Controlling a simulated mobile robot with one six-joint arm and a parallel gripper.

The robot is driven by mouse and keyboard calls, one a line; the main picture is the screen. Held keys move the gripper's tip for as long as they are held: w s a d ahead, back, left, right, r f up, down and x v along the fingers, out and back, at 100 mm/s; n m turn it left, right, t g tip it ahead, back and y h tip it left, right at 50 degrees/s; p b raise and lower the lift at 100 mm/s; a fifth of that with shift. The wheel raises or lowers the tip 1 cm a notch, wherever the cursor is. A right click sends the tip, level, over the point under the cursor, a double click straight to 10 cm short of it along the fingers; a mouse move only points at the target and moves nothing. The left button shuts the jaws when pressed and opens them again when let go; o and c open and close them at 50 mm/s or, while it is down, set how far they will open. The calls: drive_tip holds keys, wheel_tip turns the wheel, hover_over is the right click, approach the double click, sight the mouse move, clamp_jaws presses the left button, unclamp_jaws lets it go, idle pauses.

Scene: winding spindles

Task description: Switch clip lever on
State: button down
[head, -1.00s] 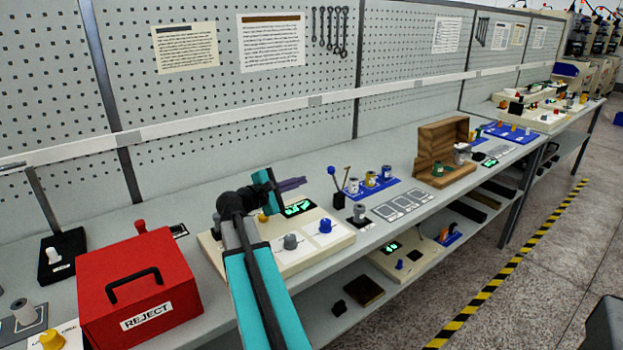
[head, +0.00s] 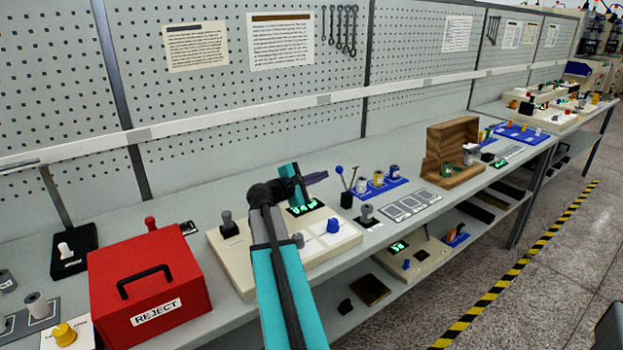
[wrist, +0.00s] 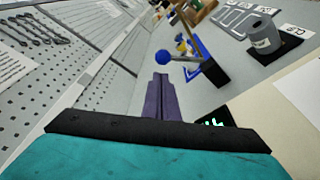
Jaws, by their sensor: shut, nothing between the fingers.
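My gripper (head: 318,177) is shut and empty, its purple fingers pointing right above the cream control panel (head: 342,236). The fingers also show in the wrist view (wrist: 161,90), closed together. A lever with a blue ball (head: 339,169) stands on a black base just beyond the fingertips; the blue ball (wrist: 162,56) is straight ahead in the wrist view, apart from the fingers. Another lever with a grey knob (head: 227,217) stands at the panel's left end.
A red REJECT box (head: 150,285) stands left of the panel. A wooden box (head: 452,150) stands farther right. The pegboard wall (head: 230,105) closes off the back.

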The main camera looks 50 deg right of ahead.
drive_tip(key=shift+s+d+f, duration=0.1)
drive_tip(key=shift+d, duration=0.7)
drive_tip(key=shift+s+d+f, duration=0.1)
drive_tip(key=shift+d, duration=0.65)
drive_tip(key=shift+s, duration=0.1)
